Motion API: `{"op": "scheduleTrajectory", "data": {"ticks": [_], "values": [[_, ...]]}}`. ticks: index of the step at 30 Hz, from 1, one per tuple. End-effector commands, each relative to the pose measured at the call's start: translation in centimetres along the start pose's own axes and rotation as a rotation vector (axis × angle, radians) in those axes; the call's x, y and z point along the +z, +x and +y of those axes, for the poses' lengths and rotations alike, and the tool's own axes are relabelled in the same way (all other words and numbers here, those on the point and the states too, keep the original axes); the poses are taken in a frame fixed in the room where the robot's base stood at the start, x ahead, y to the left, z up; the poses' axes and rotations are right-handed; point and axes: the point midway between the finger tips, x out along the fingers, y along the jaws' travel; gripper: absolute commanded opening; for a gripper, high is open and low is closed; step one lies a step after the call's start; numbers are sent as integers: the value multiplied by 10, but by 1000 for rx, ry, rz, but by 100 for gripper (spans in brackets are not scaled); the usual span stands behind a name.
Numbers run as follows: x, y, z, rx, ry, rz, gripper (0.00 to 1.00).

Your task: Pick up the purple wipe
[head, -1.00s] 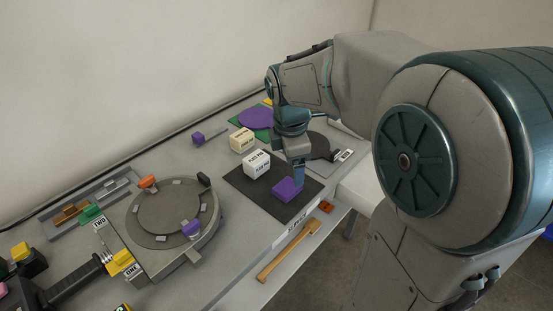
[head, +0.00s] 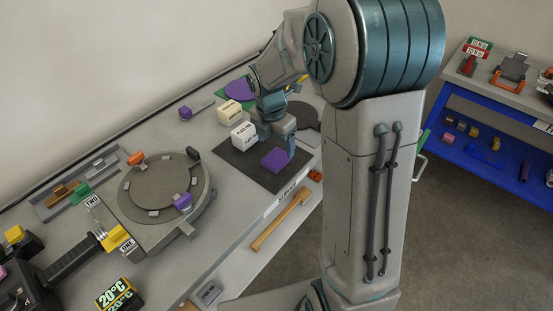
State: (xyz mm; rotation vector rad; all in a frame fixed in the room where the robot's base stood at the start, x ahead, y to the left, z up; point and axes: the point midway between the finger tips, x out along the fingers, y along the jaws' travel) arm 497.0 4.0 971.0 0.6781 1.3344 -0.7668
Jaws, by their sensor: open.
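The purple wipe appears to be the flat purple block (head: 274,159) lying on a dark square mat (head: 238,165) on the cart top. My gripper (head: 279,144) points down at the wipe's far side, with its jaws open. One finger shows at the wipe's right rear edge. The other finger is partly hidden, and I cannot tell whether either one touches the wipe.
Two white labelled boxes (head: 243,137) (head: 230,113) stand just left of my gripper. A round grey turntable (head: 135,200) with a small purple piece (head: 182,201) is at left. A wooden-handled tool (head: 277,224) lies on the lower front shelf. A blue-fronted bench (head: 475,150) stands at right.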

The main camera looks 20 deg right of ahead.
Motion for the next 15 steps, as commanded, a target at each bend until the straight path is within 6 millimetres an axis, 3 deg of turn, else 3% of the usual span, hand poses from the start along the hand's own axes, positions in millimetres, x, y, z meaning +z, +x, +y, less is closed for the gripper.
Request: {"op": "scheduleTrajectory", "data": {"ticks": [10,15], "values": [[-4,42,-1,-2,0,2,80],[-4,53,0,0,1,1,80]]}}
